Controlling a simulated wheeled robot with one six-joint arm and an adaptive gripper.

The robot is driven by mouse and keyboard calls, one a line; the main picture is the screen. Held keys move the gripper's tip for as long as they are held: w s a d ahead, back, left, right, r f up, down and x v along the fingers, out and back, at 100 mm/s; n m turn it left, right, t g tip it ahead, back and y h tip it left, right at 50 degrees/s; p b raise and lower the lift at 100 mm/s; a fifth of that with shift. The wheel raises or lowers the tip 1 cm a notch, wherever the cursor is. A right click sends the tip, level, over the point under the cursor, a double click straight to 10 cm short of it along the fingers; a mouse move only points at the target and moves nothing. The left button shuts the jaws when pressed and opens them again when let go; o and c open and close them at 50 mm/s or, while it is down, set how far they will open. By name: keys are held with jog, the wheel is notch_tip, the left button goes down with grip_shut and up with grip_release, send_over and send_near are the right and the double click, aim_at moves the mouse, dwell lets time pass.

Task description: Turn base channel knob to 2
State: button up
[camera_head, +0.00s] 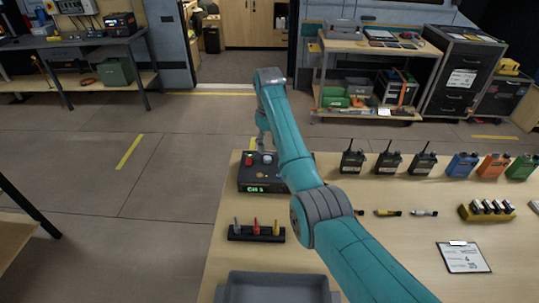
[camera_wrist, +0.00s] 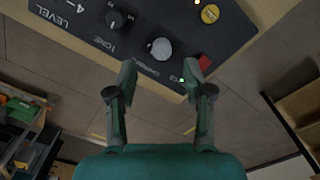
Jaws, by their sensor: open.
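The base unit (camera_head: 256,187) is a dark box at the left end of the table, with a green display (camera_head: 257,189) that reads CH and a small digit I cannot read surely. In the wrist view its panel (camera_wrist: 85,40) fills the top. The channel knob (camera_wrist: 160,48) is a light grey round knob beside the CHANNEL label. My gripper (camera_wrist: 159,78) is open and empty, its two fingers apart. The knob appears just beyond the fingertips, between them in the picture; I see no contact. In the head view my arm partly hides the unit's right side.
On the panel, a black tone knob (camera_wrist: 116,20), a yellow button (camera_wrist: 210,13) and a red button (camera_wrist: 204,62) lie near the channel knob. A dark rack of coloured tools (camera_head: 256,233) and a grey tray (camera_head: 275,287) are in front. Several radios (camera_head: 388,162) stand right.

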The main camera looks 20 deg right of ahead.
aim_at(268, 158)
jog(key=shift+a+f, duration=0.15)
jog(key=shift+f, duration=2.55)
jog(key=shift+c, duration=0.2)
grip_shut()
